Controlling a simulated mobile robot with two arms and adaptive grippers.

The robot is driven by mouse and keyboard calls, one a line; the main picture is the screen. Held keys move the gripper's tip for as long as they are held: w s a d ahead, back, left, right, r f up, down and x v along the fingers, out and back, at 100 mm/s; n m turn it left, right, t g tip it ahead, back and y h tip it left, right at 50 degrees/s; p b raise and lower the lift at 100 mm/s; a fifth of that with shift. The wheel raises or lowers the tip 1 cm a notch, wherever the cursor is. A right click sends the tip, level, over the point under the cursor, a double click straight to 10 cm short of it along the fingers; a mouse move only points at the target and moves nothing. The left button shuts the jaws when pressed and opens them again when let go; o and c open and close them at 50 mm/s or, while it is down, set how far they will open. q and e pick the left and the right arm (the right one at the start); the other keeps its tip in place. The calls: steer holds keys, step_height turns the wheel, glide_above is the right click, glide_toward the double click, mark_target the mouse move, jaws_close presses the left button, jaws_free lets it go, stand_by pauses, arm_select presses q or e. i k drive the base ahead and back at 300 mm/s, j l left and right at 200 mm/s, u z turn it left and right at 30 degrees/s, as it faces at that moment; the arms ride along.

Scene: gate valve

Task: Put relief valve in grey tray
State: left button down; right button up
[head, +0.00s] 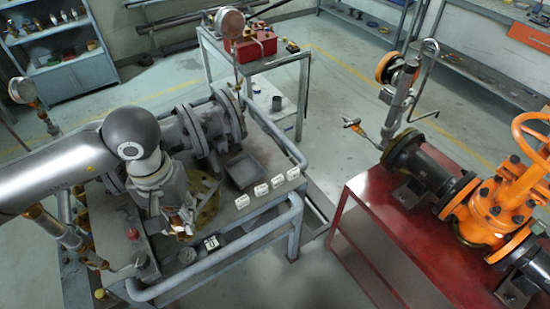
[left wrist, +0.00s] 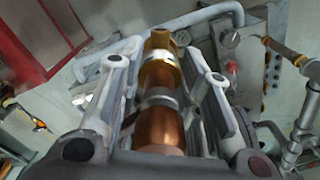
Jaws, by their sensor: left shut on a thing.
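The relief valve (left wrist: 165,124), a copper and brass cylinder with a silver band, lies between the fingers of my left gripper (left wrist: 160,85) in the left wrist view. The fingers are shut on it from both sides. In the head view my left gripper (head: 178,218) points down over the front left of the grey bench, and it mostly hides the valve. The grey tray (head: 243,170) is a shallow square on the bench, to the right of and behind the gripper. It looks empty. My right gripper is not in view.
Grey pipe flanges (head: 202,130) stand behind the gripper, and a yellow ring (head: 208,200) is close beside it. White labels (head: 262,189) line the bench by the tray. A grey rail (head: 235,240) runs along the front. A red bench (head: 400,230) with an orange valve (head: 500,205) stands right.

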mark_target(251, 173)
steer(key=i+l, duration=0.35)
steer(key=i, duration=0.15)
steer(key=i+j, duration=0.25)
steer(key=i, duration=0.25)
steer(key=z, duration=0.05)
